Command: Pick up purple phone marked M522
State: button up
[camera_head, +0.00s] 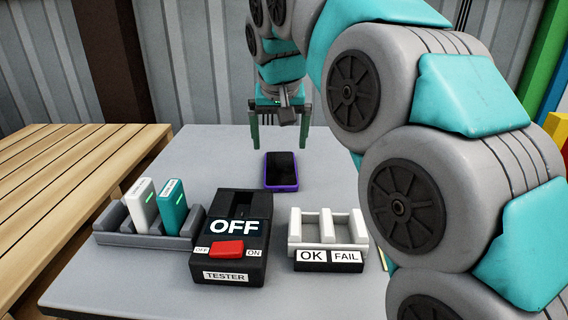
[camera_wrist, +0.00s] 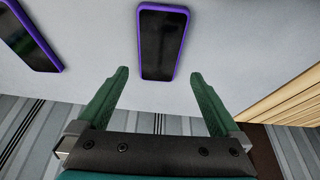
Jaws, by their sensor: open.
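A purple-edged phone with a dark screen (camera_head: 281,170) lies flat on the grey table in the head view. In the wrist view this phone (camera_wrist: 162,42) lies just beyond and between my fingertips. A second purple-edged phone (camera_wrist: 25,38) lies at the left of the wrist view; it does not show in the head view, where my arm covers that side. No M522 marking is readable on either phone. My gripper (camera_head: 280,146) is open and empty, pointing down behind the phone; it also shows in the wrist view (camera_wrist: 159,74).
A black tester (camera_head: 228,240) with a red switch, reading OFF, stands at the front. Left of it is a grey rack (camera_head: 118,226) with a white and a teal device. A white OK/FAIL rack (camera_head: 328,235) stands to the right. A wooden slatted table (camera_head: 60,180) adjoins at left.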

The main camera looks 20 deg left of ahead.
aim_at(280, 167)
jog(key=shift+s+x, duration=0.15)
jog(key=shift+x, duration=0.6)
jog(key=shift+s+x, duration=0.15)
jog(key=shift+x, duration=0.6)
jog(key=shift+s+d+p+x, duration=0.1)
jog(key=shift+p+x, duration=0.05)
jog(key=shift+x, duration=0.85)
jog(key=shift+s+d+p+x, duration=0.1)
jog(key=shift+d+p+x, duration=0.05)
jog(key=shift+x, duration=0.85)
jog(key=shift+a+f, duration=0.1)
jog(key=c, duration=1.3)
jog(key=shift+o, duration=0.2)
notch_tip(280, 167, up, 10)
